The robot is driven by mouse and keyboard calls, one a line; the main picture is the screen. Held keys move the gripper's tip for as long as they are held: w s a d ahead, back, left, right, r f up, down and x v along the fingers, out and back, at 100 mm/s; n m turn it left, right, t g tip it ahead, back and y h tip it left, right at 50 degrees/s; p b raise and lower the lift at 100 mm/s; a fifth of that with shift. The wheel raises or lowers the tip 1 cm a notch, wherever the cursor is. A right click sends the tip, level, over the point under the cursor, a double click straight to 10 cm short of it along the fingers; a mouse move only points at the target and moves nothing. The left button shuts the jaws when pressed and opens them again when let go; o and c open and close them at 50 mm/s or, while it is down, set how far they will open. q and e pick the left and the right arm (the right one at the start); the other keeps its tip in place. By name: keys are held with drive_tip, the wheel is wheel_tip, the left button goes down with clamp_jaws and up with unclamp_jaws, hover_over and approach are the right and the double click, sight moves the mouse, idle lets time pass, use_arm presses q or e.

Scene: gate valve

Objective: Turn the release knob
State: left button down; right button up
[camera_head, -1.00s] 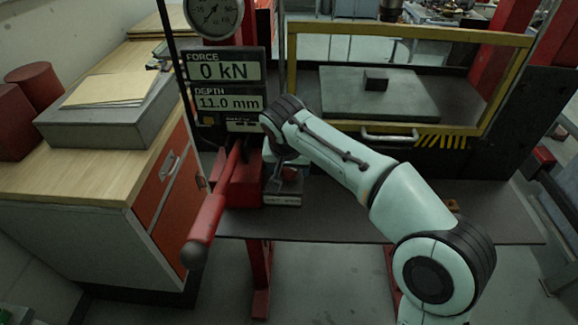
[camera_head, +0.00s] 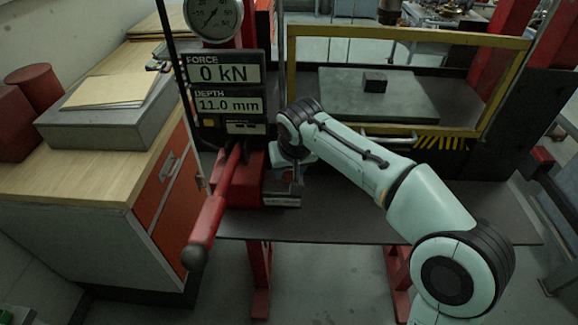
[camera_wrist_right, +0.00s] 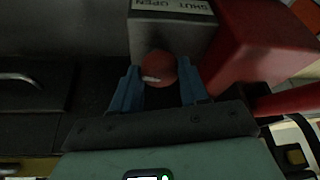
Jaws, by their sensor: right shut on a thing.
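The release knob (camera_wrist_right: 160,67) is a small round red knob with a pale mark. It sits on the front of a grey block (camera_wrist_right: 170,36) with a label reading SHUT and OPEN, upside down in the right wrist view. My right gripper (camera_wrist_right: 158,75) has its two blue fingers on either side of the knob and is shut on it. In the head view my right gripper (camera_head: 292,176) is at the grey block (camera_head: 281,200), beside the red press body; the arm partly hides this area. My left gripper is not in view.
A long red lever (camera_head: 212,215) slopes toward me just left of the block. The display (camera_head: 227,90) reads 0 kN and 11.0 mm. A yellow-framed guard (camera_head: 405,32) stands behind my right arm. A wooden-topped cabinet (camera_head: 100,185) is at the left.

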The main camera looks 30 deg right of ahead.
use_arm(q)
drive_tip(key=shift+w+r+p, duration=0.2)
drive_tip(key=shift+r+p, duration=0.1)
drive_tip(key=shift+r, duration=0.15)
use_arm(e)
drive_tip(key=shift+d+n+y, duration=0.15)
drive_tip(key=shift+n+y, duration=0.25)
drive_tip(key=shift+n, duration=0.6)
drive_tip(key=o, duration=1.1)
drive_tip(key=shift+c, duration=0.2)
drive_tip(key=shift+r, duration=0.15)
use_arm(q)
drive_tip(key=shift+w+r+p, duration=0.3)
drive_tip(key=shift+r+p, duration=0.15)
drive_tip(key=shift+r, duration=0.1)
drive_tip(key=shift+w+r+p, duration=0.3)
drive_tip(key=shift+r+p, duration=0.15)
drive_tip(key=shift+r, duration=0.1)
use_arm(e)
drive_tip(key=v, duration=1.3)
drive_tip(key=shift+s, duration=0.25)
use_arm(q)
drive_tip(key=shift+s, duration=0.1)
